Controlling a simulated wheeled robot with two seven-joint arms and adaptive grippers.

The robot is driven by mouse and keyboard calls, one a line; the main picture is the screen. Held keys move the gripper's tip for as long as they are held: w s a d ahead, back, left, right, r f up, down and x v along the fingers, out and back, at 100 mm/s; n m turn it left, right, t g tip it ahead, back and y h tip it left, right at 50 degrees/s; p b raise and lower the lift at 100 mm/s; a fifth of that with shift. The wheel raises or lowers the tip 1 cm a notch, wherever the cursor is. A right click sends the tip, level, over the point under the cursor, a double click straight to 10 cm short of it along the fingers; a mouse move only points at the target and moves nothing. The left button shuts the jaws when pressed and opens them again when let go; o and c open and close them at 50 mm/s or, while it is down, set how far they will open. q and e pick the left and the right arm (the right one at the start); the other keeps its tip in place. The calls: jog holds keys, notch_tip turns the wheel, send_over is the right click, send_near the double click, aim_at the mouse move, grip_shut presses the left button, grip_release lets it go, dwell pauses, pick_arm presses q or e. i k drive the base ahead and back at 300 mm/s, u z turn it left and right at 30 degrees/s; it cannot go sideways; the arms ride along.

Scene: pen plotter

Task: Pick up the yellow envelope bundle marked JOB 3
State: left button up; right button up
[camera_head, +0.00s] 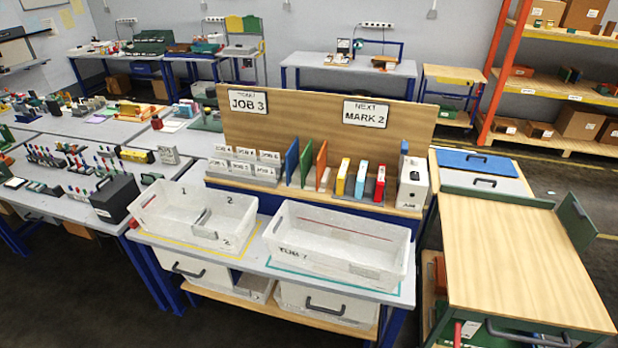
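A narrow yellow upright item (343,177), perhaps the yellow envelope bundle, stands on the wooden ledge in front of the backboard. Its marking is too small to read. A blue upright item (361,181) and a red one (380,185) stand to its right. A sign reading JOB 3 (248,101) is on the backboard's left part, and a sign reading NEXT MARK 2 (366,113) is on its right part. Neither of my grippers is in view.
Two white bins, a left one (150,213) and a right one (284,245), stand on the bench before the ledge. Blue, green and orange dividers (292,160) stand left of the yellow item. A white box (413,186) stands at right. A wooden-topped cart (515,255) is mostly clear.

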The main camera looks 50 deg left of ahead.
aim_at(342, 173)
jog(key=u, duration=1.95)
